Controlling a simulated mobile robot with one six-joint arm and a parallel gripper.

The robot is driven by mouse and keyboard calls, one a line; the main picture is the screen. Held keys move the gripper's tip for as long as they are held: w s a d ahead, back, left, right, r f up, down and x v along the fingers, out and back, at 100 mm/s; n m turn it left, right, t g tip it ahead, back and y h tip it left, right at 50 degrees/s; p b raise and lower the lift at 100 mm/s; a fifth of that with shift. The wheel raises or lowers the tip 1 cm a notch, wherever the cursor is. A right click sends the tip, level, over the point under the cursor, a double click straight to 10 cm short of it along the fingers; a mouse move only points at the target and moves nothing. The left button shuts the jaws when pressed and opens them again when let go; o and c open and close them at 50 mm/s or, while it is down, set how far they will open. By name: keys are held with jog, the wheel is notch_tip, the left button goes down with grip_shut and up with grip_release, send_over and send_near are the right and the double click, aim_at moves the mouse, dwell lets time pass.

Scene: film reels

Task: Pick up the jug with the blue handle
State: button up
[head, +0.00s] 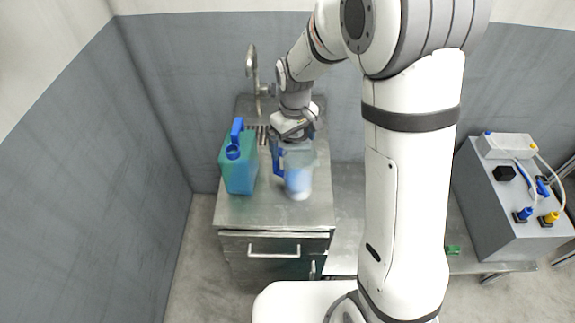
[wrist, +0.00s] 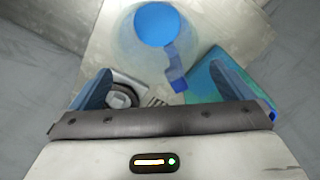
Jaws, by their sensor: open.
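My gripper is open, with one finger on each side of the handle in that view. In the head view my gripper (head: 288,133) is just behind and above the handle. I cannot tell whether it touches the jug.
A teal canister (head: 239,174) with a blue cap and handle stands close to the left of the jug. A tap (head: 252,68) rises at the back of the counter (head: 255,210). Bare counter lies in front. A grey box (head: 510,205) with fittings stands far right.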

aim_at(296, 159)
jog(key=f, duration=0.2)
jog(key=f+p, duration=0.1)
jog(key=f, duration=0.2)
jog(key=f+p, duration=0.1)
jog(key=f, duration=0.1)
jog(key=shift+d+f, duration=0.25)
jog(key=shift+d, duration=0.05)
jog(key=shift+c, duration=0.4)
jog(key=c, duration=1.5)
